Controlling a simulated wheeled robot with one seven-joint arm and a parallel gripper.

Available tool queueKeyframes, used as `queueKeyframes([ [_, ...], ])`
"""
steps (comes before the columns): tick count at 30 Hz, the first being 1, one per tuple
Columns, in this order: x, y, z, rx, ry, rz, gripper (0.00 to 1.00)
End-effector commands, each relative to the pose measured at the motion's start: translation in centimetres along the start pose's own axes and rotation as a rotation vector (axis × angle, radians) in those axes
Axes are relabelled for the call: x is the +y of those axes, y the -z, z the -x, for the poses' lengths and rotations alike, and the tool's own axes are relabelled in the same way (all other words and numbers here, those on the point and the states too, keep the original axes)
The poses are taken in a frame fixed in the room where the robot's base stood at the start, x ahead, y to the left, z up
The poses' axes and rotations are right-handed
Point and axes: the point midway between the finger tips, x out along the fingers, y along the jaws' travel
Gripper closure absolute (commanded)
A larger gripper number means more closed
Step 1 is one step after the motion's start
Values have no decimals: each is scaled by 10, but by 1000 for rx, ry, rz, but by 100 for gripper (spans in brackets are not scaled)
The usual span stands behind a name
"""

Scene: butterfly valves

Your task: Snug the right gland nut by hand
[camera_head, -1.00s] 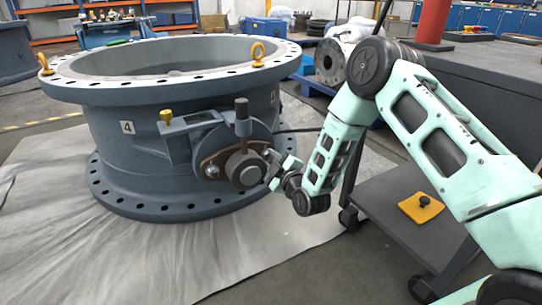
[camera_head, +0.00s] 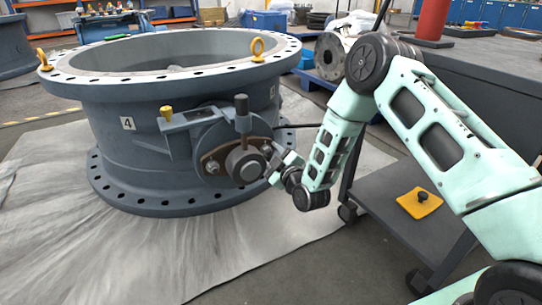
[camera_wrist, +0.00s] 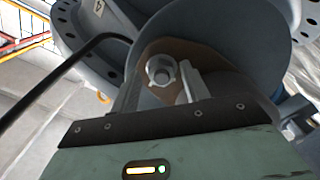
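The right gland nut (camera_wrist: 162,70) is a light metal hex nut on a stud, on the brown gland flange (camera_wrist: 150,50) in the wrist view. In the head view the right nut (camera_head: 267,149) is at the right end of the flange (camera_head: 229,142). The left nut (camera_head: 212,168) is at the other end, clear of my gripper. My gripper (camera_head: 275,165) is just right of the shaft end. In the wrist view the fingers of my gripper (camera_wrist: 162,88) are apart, one on each side of the right nut. I cannot tell whether either finger touches it.
The grey valve body (camera_head: 130,150) stands on a pale sheet (camera_head: 230,265). A round shaft end (camera_head: 245,165) and an upright dark post (camera_head: 242,115) are close left of my gripper. A dark cart (camera_head: 400,225) with a yellow plate (camera_head: 419,203) stands at right.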

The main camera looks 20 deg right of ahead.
Motion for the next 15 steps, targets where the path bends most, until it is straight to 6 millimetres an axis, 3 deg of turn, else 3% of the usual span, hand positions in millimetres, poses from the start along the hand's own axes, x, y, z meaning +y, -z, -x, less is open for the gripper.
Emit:
queueKeyframes([
  [8,-4,1,0,4,6,28,51],
  [15,-6,-1,0,5,5,238,51],
])
